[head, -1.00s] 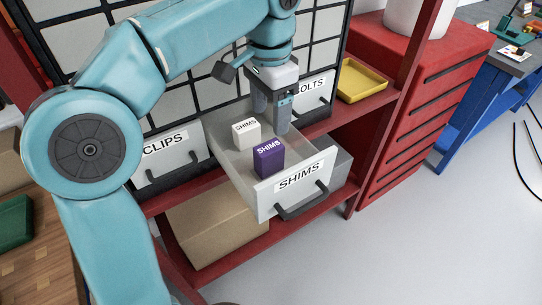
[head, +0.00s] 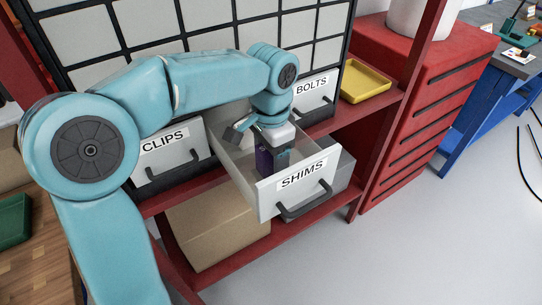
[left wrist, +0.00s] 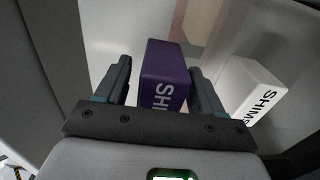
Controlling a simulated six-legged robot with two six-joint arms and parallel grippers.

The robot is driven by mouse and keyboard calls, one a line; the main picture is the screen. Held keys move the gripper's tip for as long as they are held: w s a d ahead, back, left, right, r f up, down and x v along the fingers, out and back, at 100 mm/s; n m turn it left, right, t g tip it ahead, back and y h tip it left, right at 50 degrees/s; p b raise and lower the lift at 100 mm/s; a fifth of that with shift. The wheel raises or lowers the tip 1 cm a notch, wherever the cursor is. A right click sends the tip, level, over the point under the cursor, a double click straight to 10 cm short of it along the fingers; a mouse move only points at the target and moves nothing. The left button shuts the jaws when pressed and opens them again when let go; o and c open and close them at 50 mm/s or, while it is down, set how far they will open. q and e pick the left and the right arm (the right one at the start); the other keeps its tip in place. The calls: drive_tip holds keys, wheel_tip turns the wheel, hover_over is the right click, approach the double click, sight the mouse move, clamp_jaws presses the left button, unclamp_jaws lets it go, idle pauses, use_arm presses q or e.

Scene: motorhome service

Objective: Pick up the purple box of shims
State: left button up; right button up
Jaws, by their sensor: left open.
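The purple box of shims (left wrist: 164,70) sits in the open drawer labelled SHIMS (head: 303,178). My left gripper (left wrist: 162,82) is open, with one finger on each side of the purple box in the left wrist view. A gap shows beside the box, at least on the left. In the head view my left gripper (head: 274,160) is down inside the drawer and hides most of the purple box (head: 262,158). A white box of shims (left wrist: 252,88) stands to the right in the left wrist view. It is hidden in the head view. My right gripper is not in view.
The closed CLIPS drawer (head: 166,150) and BOLTS drawer (head: 313,95) flank the open one. A yellow tray (head: 366,84) lies on the red shelf. A cardboard box (head: 218,230) is below. Open floor (head: 430,240) lies at the right.

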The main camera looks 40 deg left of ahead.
use_arm(q)
drive_tip(key=c, duration=1.1)
drive_tip(key=shift+r, duration=0.15)
